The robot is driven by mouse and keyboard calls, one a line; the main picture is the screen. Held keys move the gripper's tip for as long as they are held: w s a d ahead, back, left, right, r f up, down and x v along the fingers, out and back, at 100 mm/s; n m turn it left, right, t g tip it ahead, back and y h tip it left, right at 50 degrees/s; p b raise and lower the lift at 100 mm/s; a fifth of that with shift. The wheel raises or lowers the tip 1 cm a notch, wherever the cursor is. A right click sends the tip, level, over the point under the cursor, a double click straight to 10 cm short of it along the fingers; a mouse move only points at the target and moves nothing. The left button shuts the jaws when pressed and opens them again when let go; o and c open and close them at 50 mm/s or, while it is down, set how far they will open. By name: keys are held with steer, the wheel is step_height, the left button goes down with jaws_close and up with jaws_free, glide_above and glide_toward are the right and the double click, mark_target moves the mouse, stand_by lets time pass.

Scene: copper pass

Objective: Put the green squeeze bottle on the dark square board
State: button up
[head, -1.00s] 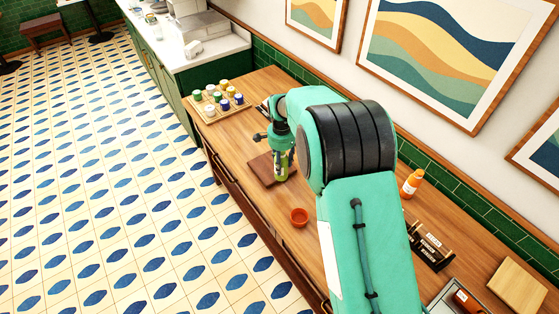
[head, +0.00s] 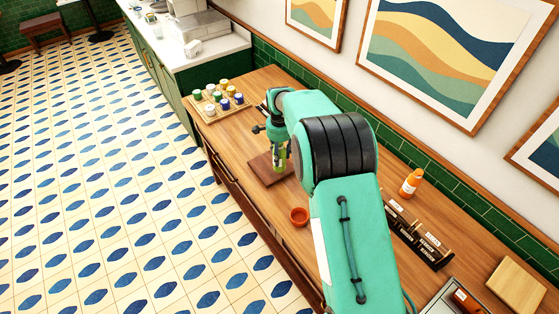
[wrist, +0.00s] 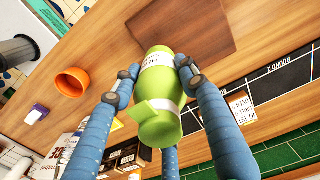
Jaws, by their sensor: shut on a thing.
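The green squeeze bottle (wrist: 157,122) is held between the blue fingers of my gripper (wrist: 158,70), with a white label band facing the wrist camera. In the head view the bottle (head: 280,160) hangs below my gripper, partly hidden by it. The dark square board (head: 265,174) lies flat on the wooden counter, and the bottle overlaps it in the picture. The board also shows in the wrist view (wrist: 205,28), at the top beyond the bottle. I cannot tell whether the bottle touches the board.
A small orange-red bowl (head: 299,216) stands near the board on the counter (head: 245,128). A tray with several small jars (head: 222,97) is at the far end. An orange bottle (head: 411,183) and a dark labelled rack (head: 420,243) stand to the right along the wall.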

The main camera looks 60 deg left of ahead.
steer(key=shift+f, duration=1.65)
steer(key=shift+f, duration=0.15)
steer(key=o, duration=1.4)
steer(key=shift+c, duration=0.2)
step_height(320, 180, up, 12)
steer(key=shift+r+b, duration=0.2)
steer(key=shift+b, duration=0.1)
